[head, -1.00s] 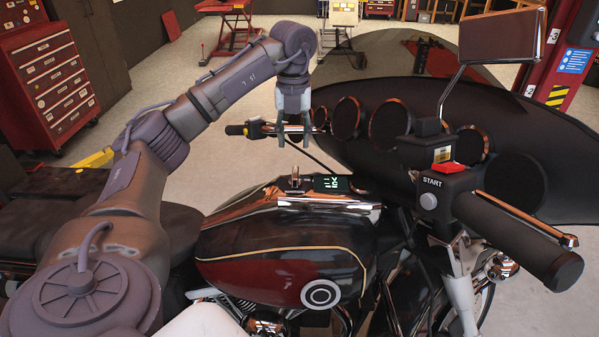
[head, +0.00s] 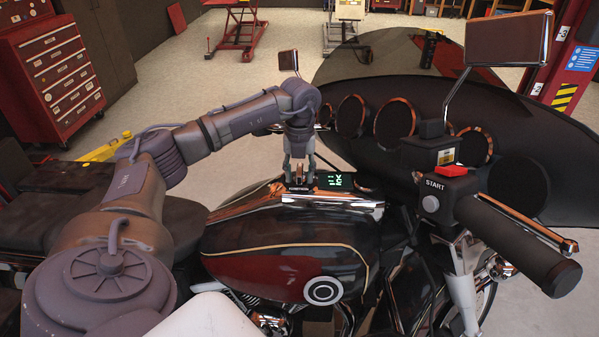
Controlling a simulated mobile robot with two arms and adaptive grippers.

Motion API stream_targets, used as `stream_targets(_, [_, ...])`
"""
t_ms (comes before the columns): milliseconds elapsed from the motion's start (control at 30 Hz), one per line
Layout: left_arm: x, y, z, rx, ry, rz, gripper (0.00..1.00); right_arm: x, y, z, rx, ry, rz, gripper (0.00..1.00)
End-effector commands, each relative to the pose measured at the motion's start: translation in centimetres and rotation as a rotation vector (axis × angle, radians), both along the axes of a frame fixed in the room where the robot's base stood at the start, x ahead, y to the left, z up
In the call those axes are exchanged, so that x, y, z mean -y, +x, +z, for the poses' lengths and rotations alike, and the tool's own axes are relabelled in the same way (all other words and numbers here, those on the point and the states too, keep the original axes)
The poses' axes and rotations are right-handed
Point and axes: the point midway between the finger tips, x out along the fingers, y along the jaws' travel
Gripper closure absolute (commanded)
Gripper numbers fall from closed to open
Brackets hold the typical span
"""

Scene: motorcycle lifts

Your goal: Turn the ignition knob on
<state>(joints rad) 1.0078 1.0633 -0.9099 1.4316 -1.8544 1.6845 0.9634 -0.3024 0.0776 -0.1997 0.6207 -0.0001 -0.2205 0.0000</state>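The ignition knob (head: 299,183) sits on the chrome console on top of the motorcycle's tank, above a small label strip. It is mostly hidden by my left gripper (head: 299,177). The gripper points straight down over the knob, with its two fingers apart, one on each side of it. I cannot tell whether the fingers touch it. A small dark display (head: 334,181) with green lit characters is just right of the knob. My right gripper is not in view.
The right handlebar grip (head: 520,245), with a START button (head: 430,204) and red switch (head: 450,170), is at the right. Round gauges (head: 394,122) and the dark fairing lie beyond the tank. A mirror (head: 288,60) stands behind my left wrist.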

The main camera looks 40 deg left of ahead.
Motion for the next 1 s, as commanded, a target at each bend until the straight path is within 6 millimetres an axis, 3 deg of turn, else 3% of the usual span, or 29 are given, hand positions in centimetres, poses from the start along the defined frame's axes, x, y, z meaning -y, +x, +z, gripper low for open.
stream_targets(33, [0.01, 0.01, 0.01, 0.000, 0.000, 0.000, 0.65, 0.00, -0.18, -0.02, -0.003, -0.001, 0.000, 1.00])
stream_targets(200, [0.01, 0.01, 0.03, 0.000, 0.000, 0.000, 0.93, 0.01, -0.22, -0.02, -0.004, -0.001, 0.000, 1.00])
stream_targets(267, [0.01, 0.01, 0.04, 0.000, 0.000, 0.000, 1.00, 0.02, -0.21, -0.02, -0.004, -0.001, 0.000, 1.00])
stream_targets(667, [-0.07, -0.03, 0.04, 0.003, -0.004, -0.041, 1.00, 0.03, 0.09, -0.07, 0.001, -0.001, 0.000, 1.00])
stream_targets(1000, [-0.29, -0.17, -0.02, 0.019, -0.022, -0.268, 1.00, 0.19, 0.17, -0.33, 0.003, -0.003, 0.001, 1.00])
